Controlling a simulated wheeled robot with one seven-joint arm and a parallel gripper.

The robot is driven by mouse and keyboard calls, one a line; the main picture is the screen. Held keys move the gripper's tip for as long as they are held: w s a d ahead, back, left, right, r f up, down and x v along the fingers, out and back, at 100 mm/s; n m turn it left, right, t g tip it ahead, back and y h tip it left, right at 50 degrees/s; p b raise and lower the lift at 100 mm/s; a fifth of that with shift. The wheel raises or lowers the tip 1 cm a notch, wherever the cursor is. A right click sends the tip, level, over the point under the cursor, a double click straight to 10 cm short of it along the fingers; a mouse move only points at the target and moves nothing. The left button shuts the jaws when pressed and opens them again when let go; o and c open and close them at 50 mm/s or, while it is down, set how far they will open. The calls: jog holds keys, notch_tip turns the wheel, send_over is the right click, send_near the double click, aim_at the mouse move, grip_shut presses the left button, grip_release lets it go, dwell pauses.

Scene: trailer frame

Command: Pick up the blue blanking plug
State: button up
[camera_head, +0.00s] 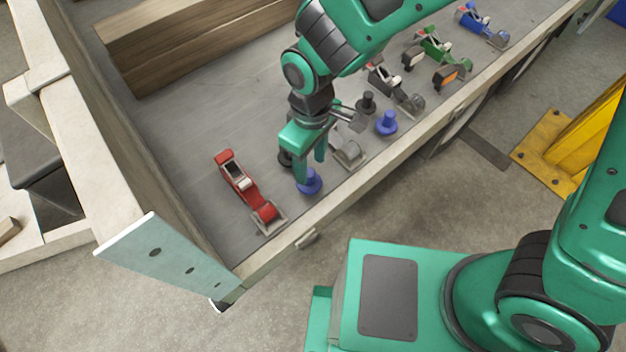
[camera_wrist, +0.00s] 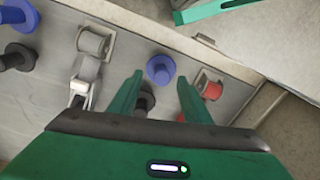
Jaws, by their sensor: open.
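A blue blanking plug (camera_head: 311,183) stands on the grey trailer bed near its front edge, just by my fingertips. In the wrist view this plug (camera_wrist: 160,69) appears between and slightly beyond the two fingertips. My gripper (camera_head: 310,168) points down and is open, with nothing held; it also shows in the wrist view (camera_wrist: 160,78). One finger partly covers the plug in the head view. A second blue plug (camera_head: 386,123) stands further right along the bed; it shows at the upper left in the wrist view (camera_wrist: 20,15).
A black plug (camera_wrist: 146,100) stands close by, between my fingers in the wrist view. A red clamp (camera_head: 245,190) lies left and a grey clamp (camera_head: 348,150) right. Another black plug (camera_head: 366,102), green clamps (camera_head: 432,45) and a blue clamp (camera_head: 480,25) stand further right. Wooden side rails (camera_head: 130,150) border the bed.

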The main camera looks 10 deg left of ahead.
aim_at(310, 172)
jog(key=shift+s+a+f, duration=0.1)
jog(key=shift+f, duration=1)
jog(key=shift+s+f, duration=0.1)
jog(key=shift+f, duration=1)
grip_shut()
jog(key=shift+r, duration=0.1)
